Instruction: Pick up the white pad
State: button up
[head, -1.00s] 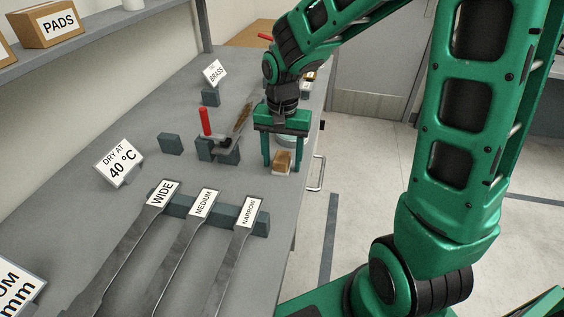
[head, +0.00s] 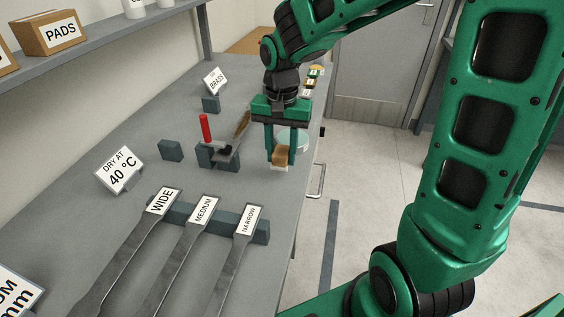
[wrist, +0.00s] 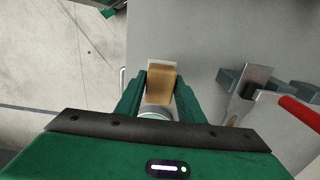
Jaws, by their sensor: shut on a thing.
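The white pad (head: 279,167) shows as a small pale edge below a tan block (head: 281,155), near the table's right edge in the head view. My gripper (head: 281,158) points down, with its two green fingers shut on the tan block. In the wrist view, the tan block (wrist: 161,88) sits between the fingertips and the white part (wrist: 162,65) shows beyond it. It seems slightly above the tabletop, but the gap is hard to judge.
A round pale dish (head: 300,139) stands behind my gripper. A red-handled tool (head: 205,128) rests on a dark block to the left. Labelled metal strips (head: 201,212) lie in front. A "PADS" box (head: 52,33) stands on the shelf.

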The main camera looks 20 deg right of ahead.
jog(key=s+a+r, duration=0.4)
jog(key=a+r, duration=0.2)
jog(key=a, duration=0.4)
jog(key=shift+s+a+r, duration=0.15)
jog(key=shift+s+r, duration=0.1)
jog(key=shift+s, duration=0.15)
jog(key=shift+o, duration=0.7)
